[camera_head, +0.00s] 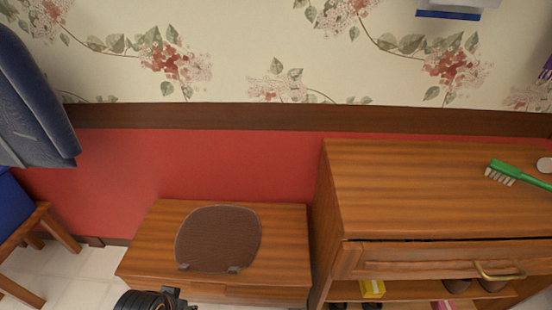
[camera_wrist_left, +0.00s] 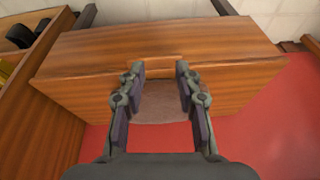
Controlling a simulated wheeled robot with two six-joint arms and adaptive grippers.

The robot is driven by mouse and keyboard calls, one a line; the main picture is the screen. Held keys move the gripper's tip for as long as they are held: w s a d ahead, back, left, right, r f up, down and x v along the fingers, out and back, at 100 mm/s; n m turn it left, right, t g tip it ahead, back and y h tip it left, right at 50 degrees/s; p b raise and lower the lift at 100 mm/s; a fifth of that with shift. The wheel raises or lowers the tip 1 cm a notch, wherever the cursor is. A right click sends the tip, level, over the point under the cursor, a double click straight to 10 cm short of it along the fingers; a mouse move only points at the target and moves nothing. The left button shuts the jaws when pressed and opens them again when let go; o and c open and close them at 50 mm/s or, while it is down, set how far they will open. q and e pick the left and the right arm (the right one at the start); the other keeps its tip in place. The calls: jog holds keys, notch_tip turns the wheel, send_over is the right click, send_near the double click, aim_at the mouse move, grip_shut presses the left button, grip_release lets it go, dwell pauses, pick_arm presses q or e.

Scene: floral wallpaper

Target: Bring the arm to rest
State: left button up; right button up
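My left gripper (camera_wrist_left: 160,70) shows in the left wrist view. Its two fingers are apart, with nothing held between them. It is over the low wooden bench (camera_wrist_left: 225,50), which also stands at the lower middle of the head view (camera_head: 285,225). A brown rounded pad (camera_head: 218,238) shows at the bench in the head view, with two small grey fittings at its lower edge. Part of the pad (camera_wrist_left: 160,108) shows between the fingers in the wrist view. I cannot tell how far the fingers are from it. A dark part of my arm shows at the bottom edge of the head view. My right gripper is not in view.
A wooden cabinet (camera_head: 400,185) stands right of the bench, with a green brush (camera_head: 520,174) on top and shoes and a yellow box (camera_head: 372,288) below. A wooden stool (camera_head: 40,225) and dark blue cloth (camera_head: 30,105) are at left. A red wall (camera_head: 200,160) is behind.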

pick_arm(q)
jog(key=s+a+f+g, duration=0.1)
jog(key=s+f, duration=0.2)
jog(key=f, duration=1.1)
jog(key=s+a+f+g, duration=0.1)
jog(key=s+a+f, duration=0.15)
jog(key=f, duration=1.15)
jog(key=s+r+p, duration=0.4)
jog(key=s+p, duration=0.4)
jog(key=p, duration=0.3)
jog(key=s+a+r+p, duration=0.1)
jog(key=s+r+p, duration=0.3)
jog(key=s+p, duration=0.3)
jog(key=p, duration=0.4)
jog(key=shift+s+a+n+g+y, duration=0.2)
jog(key=shift+s+n+g+y, duration=0.1)
jog(key=shift+s, duration=0.05)
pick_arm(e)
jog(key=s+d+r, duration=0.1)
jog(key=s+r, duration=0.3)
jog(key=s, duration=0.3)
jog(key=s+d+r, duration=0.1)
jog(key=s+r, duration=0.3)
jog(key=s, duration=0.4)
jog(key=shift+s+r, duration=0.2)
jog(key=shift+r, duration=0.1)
